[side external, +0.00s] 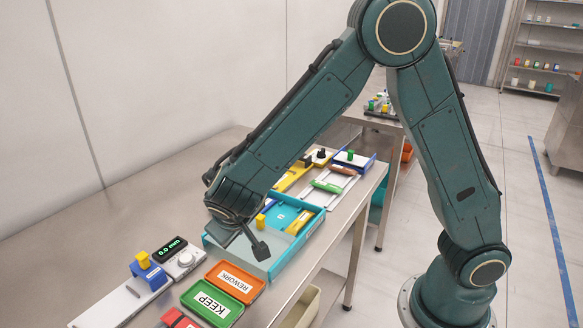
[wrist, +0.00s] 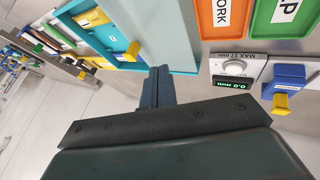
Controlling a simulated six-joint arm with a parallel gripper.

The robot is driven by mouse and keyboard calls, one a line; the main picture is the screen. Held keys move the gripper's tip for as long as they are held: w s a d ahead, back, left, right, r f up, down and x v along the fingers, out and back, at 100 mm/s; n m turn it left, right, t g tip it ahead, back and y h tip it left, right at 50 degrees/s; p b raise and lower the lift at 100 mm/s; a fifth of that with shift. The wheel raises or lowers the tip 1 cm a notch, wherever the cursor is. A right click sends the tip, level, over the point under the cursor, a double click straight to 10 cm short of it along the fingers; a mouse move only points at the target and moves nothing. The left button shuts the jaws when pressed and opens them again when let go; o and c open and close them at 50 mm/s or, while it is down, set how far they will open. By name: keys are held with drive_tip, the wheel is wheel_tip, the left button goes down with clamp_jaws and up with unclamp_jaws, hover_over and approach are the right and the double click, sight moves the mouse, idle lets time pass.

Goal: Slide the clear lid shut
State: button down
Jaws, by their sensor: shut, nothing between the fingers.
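A teal tray (side external: 310,233) stands on the steel bench, with a yellow piece (side external: 298,222) inside its far part. The clear lid (wrist: 172,28) shows as a pale see-through panel at one end of the tray. A yellow knob (side external: 262,219) stands upright beside my gripper; it also shows in the wrist view (wrist: 133,50), at the lid's edge. My gripper (side external: 262,250) is shut and empty, with its fingertips low over the near end of the tray. In the wrist view the fingers (wrist: 158,76) are beside the knob, apparently apart from it. The wrist hides part of the tray and lid.
Green KEEP (side external: 208,304) and orange REWORK (side external: 235,282) trays lie nearer the camera. A gauge with a display (side external: 170,248) and a blue block with a yellow knob (side external: 148,272) stand to the left. White and yellow fixtures (side external: 335,180) stand beyond the teal tray.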

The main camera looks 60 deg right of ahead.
sight(255, 227)
drive_tip(key=x, duration=0.6)
drive_tip(key=shift+w+d+f, duration=0.15)
drive_tip(key=shift+d+f, duration=0.05)
drive_tip(key=shift+f, duration=0.1)
drive_tip(key=shift+d+r, duration=0.15)
drive_tip(key=shift+d, duration=1.75)
drive_tip(key=shift+d, duration=0.1)
drive_tip(key=d, duration=1.3)
drive_tip(key=shift+d, duration=0.4)
